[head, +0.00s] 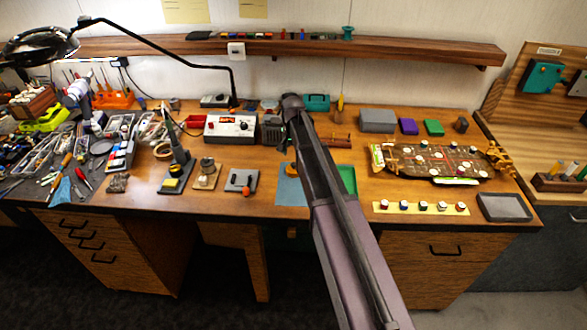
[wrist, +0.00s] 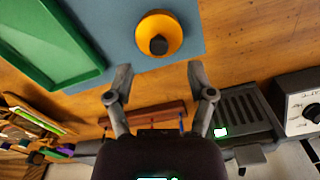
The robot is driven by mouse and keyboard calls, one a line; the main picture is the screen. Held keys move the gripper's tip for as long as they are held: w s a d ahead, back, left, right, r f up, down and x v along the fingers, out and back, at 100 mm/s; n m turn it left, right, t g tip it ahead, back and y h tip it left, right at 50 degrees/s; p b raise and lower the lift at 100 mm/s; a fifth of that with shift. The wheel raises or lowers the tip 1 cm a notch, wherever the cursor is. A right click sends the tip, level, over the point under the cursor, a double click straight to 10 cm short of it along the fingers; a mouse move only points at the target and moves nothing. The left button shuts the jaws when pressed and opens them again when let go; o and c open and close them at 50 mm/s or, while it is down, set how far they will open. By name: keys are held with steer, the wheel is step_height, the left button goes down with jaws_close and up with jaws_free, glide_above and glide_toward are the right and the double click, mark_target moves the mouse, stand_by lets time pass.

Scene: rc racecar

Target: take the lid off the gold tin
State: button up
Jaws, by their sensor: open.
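The gold tin (wrist: 174,47) is round, orange-gold, with a dark knob (wrist: 158,45) in the middle of its lid. It sits on a blue mat (wrist: 120,22) in the upper middle of the wrist view. In the head view my arm hides most of it, with a small orange patch (head: 291,168) showing on the mat (head: 289,193). My gripper (wrist: 158,82) is open and empty. Its two fingers are spread apart above the bench, just below the tin in the wrist picture, and touch nothing I can see. The lid appears seated on the tin.
A green tray (wrist: 88,68) lies beside the tin at the left of the wrist view. A reddish-brown wooden rack (wrist: 150,115) and a dark ribbed box (wrist: 243,112) stand near the fingers. A grey instrument (wrist: 297,104) is at the right. Some bare wood lies around the mat.

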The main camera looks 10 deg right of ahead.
mark_target(294, 163)
steer(key=shift+d+f+b, duration=0.1)
steer(key=shift+f+b, duration=2.4)
steer(key=shift+f, duration=0.05)
steer(key=c, duration=0.9)
